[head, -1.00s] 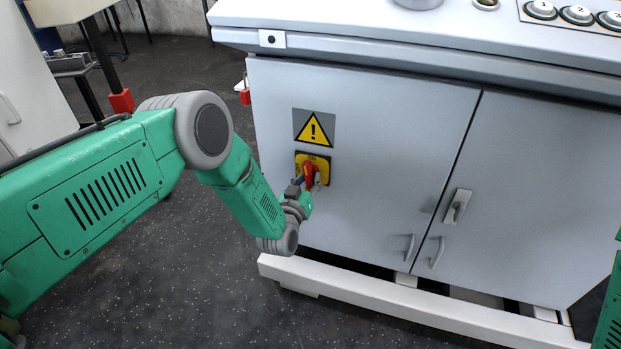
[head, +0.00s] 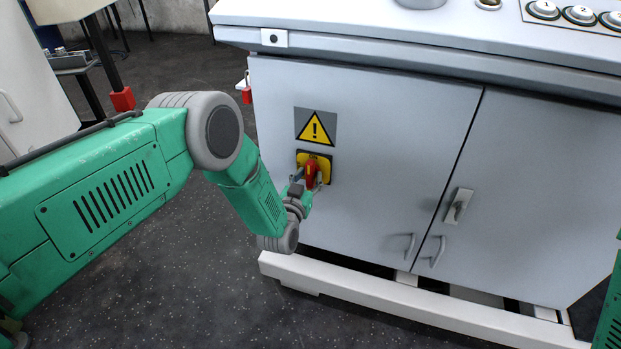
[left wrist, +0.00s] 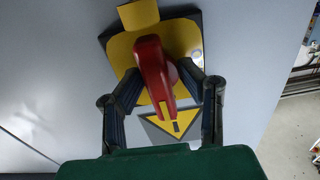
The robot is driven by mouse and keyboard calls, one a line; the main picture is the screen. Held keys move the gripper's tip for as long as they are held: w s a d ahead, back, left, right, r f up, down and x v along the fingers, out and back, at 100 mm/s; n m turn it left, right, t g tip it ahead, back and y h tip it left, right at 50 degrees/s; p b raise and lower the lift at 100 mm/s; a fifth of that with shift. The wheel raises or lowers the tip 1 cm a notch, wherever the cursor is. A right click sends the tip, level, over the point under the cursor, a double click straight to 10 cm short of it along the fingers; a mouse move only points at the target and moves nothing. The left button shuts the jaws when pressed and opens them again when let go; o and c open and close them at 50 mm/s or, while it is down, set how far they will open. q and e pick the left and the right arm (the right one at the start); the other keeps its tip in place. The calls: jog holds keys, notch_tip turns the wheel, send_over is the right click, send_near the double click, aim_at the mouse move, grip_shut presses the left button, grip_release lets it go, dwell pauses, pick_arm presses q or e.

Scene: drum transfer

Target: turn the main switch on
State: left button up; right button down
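The main switch is a red rotary handle (head: 312,173) on a yellow plate (head: 325,165) on the grey cabinet's left door. The handle stands roughly upright in the head view. In the left wrist view the red handle (left wrist: 154,65) sits between the two dark fingers of my left gripper (left wrist: 162,78). The fingers are spread, one on each side, close to the handle; whether either touches it is hard to tell. In the head view my left gripper (head: 309,184) is at the switch. My right gripper is out of view.
A yellow warning triangle (head: 315,126) is above the switch. The cabinet (head: 380,140) has a latch (head: 458,206) and two door handles to the right. A white base rail (head: 400,302) runs below. Round buttons (head: 578,14) are on top. Dark floor is open at lower left.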

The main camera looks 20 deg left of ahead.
pick_arm(q)
jog(key=shift+w+a+r, duration=0.1)
jog(key=shift+w+r, duration=0.25)
jog(key=shift+r, duration=0.05)
jog(key=shift+s, duration=0.5)
jog(key=s, duration=1.1)
jog(key=shift+s+f, duration=0.15)
jog(key=shift+f, duration=0.15)
jog(key=shift+a, duration=0.1)
